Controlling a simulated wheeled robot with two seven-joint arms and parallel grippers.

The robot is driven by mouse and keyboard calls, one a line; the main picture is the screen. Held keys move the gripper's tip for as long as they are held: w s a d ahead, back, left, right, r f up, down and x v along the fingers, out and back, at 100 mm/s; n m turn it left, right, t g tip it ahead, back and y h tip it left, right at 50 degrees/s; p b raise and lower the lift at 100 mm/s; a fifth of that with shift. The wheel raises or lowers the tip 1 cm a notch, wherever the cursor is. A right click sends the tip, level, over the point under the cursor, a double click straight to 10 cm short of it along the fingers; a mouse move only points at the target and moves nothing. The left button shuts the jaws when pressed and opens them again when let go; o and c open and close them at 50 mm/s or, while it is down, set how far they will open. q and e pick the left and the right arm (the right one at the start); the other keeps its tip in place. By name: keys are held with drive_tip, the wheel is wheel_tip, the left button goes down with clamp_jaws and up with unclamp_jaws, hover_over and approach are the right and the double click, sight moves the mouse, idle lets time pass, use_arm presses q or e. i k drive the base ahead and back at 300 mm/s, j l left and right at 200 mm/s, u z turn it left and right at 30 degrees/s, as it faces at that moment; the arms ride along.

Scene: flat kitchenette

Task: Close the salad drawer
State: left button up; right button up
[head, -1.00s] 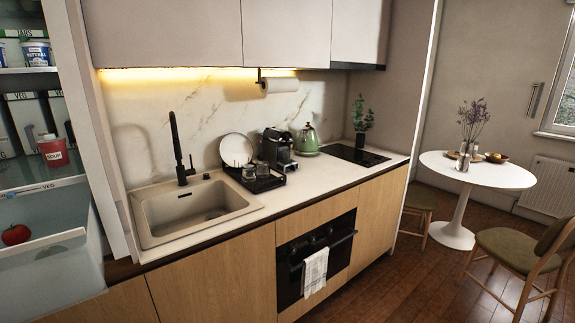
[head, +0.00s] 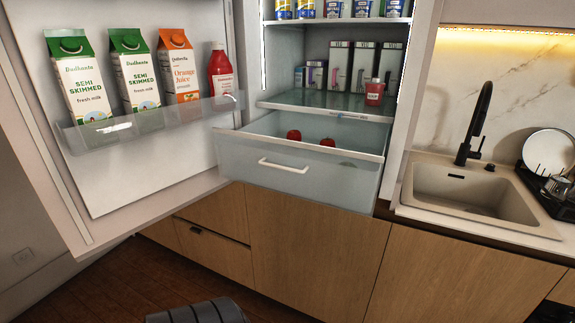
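The salad drawer (head: 325,183) is pulled out of the open fridge. It is a translucent bin with a white handle (head: 283,165) on its front. Two red tomatoes or similar vegetables (head: 294,135) show inside it, with something green near its right end. A dark ribbed part shows at the bottom edge, and I cannot tell what it is. Neither of my grippers is in view.
The fridge door (head: 130,110) stands open on the left, its shelf (head: 150,122) holding cartons and a red bottle. The sink (head: 465,188) is at the right. Floor shows at the lower left.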

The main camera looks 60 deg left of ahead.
sight(307, 170)
drive_tip(key=u, duration=1.95)
drive_tip(key=j+u, duration=0.15)
drive_tip(key=u, duration=0.15)
drive_tip(key=k, duration=0.05)
